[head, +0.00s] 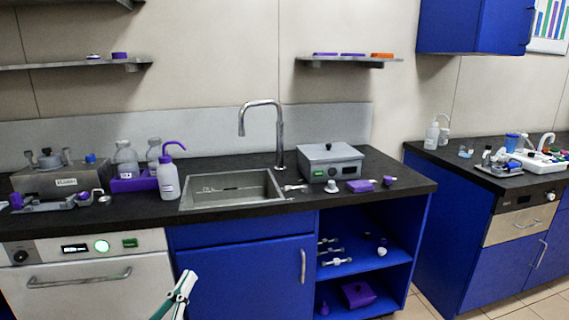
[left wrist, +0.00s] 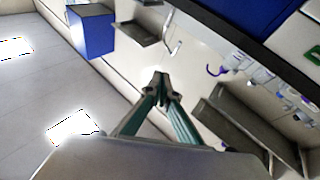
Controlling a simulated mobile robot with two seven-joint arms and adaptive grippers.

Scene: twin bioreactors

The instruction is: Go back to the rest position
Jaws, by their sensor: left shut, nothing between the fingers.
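My left gripper (head: 184,284) shows at the bottom of the head view, in front of the white appliance and the blue cabinet below the counter. It is shut with nothing between its fingers. In the left wrist view its green fingers (left wrist: 160,82) meet at the tips, and that view is tilted. The gripper looks apart from the counter and everything on it. My right gripper is in neither view.
The dark counter (head: 240,205) holds a sink (head: 232,190), a grey box (head: 331,163), a wash bottle (head: 168,180) and other labware. A white appliance (head: 95,285) stands below on the left. An open blue shelf (head: 350,268) holds small parts. Floor (head: 425,300) shows between the counters.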

